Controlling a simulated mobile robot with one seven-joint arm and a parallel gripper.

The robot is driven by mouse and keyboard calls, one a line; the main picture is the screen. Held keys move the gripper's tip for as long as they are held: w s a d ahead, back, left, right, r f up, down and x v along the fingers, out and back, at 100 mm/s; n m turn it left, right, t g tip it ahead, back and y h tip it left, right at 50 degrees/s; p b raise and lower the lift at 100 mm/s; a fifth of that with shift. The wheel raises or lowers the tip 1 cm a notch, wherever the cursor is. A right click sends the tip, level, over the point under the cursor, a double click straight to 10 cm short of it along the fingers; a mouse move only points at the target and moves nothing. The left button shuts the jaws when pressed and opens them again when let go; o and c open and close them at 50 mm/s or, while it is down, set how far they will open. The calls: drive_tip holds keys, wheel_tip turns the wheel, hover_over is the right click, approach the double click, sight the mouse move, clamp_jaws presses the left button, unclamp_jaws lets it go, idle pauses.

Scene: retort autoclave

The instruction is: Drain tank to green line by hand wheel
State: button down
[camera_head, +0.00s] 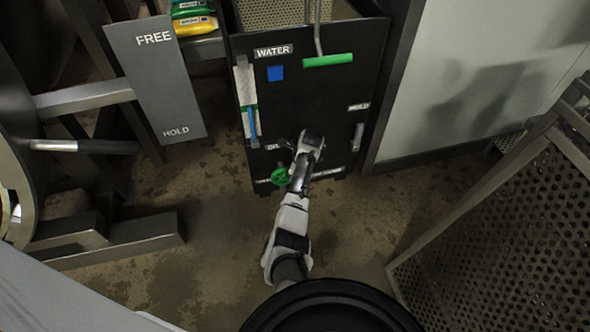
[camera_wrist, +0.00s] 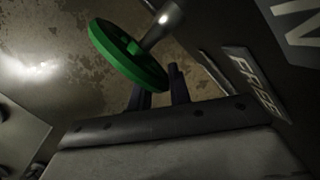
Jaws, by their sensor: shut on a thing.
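The tank (camera_head: 310,95) is a dark cabinet marked WATER with a mesh top. A tall narrow gauge (camera_head: 245,85) runs down its left front, with blue low in it and green beside the lower part. The green hand wheel (camera_head: 280,176) sits low on the front; it also shows in the wrist view (camera_wrist: 125,55) on a metal stem. My gripper (camera_wrist: 157,80) has its two dark fingers at the wheel's near rim and is shut on it. In the head view my wrist is beside the wheel, and the fingers are hard to make out.
A grey FREE/HOLD plate (camera_head: 156,78) and a dark-handled lever (camera_head: 85,146) stand at left. A green-gripped handle (camera_head: 327,60) hangs over the tank front. A small slider (camera_head: 358,137) is at the tank's right. A perforated metal basket (camera_head: 500,240) fills the lower right.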

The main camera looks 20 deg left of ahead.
drive_tip(key=shift+s+a+r+t+h+p, duration=0.1)
drive_tip(key=shift+r+t+h+p, duration=0.4)
drive_tip(key=shift+h+p, duration=0.3)
drive_tip(key=shift+t+h+p, duration=0.35)
drive_tip(key=shift+t+h, duration=0.05)
drive_tip(key=c, duration=1.3)
unclamp_jaws()
drive_tip(key=p+v, duration=0.4)
drive_tip(key=v, duration=1)
drive_tip(key=shift+a, duration=0.1)
drive_tip(key=shift+f, duration=0.1)
drive_tip(key=shift+c, duration=0.3)
